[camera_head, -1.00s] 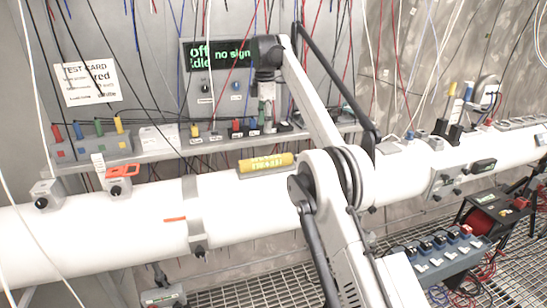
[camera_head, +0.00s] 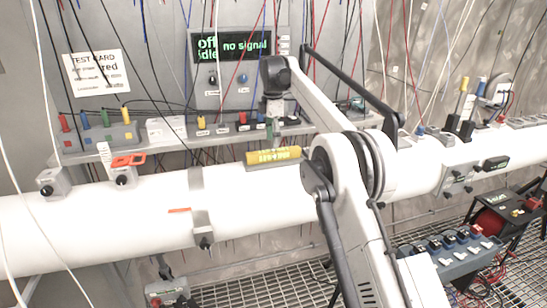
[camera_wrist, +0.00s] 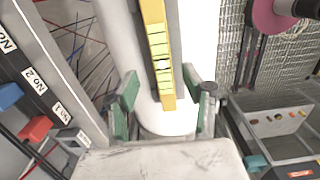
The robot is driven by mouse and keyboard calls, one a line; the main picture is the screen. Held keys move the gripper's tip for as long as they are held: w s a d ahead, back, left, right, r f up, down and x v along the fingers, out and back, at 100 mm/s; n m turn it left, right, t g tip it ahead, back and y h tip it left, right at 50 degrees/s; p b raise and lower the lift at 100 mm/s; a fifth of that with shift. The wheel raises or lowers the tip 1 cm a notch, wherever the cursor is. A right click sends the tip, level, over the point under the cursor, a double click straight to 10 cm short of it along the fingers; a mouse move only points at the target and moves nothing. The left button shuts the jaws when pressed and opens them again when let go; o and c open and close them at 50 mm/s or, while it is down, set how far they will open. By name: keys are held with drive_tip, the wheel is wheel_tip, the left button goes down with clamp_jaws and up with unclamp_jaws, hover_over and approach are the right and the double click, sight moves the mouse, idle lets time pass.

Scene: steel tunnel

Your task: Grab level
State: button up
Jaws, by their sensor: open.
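The level is a yellow bar with dark markings (camera_head: 273,157), lying along the top of the white pipe (camera_head: 120,222). My gripper (camera_head: 271,132) points down just above it in the head view, its lower part small and hard to make out. In the wrist view the yellow level (camera_wrist: 158,50) runs down from the top edge and its near end lies between the two green fingers of my gripper (camera_wrist: 163,100). The fingers stand apart, with visible space on both sides of the bar. Nothing is held.
A grey shelf (camera_head: 80,157) with colored connectors runs behind the pipe, under a screen reading "no signal" (camera_head: 246,46). Cables hang along the wall. An orange-handled item (camera_head: 128,160) sits on the pipe to the left. Blue switch boxes (camera_head: 450,255) stand at lower right.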

sight(273, 150)
drive_tip(key=shift+s+d+f+p, duration=0.1)
drive_tip(key=shift+f+p, duration=0.15)
drive_tip(key=shift+f, duration=1.15)
drive_tip(key=shift+s+f+p, duration=0.1)
drive_tip(key=shift+f+p, duration=0.15)
drive_tip(key=shift+f, duration=1.1)
drive_tip(key=shift+w, duration=0.1)
clamp_jaws()
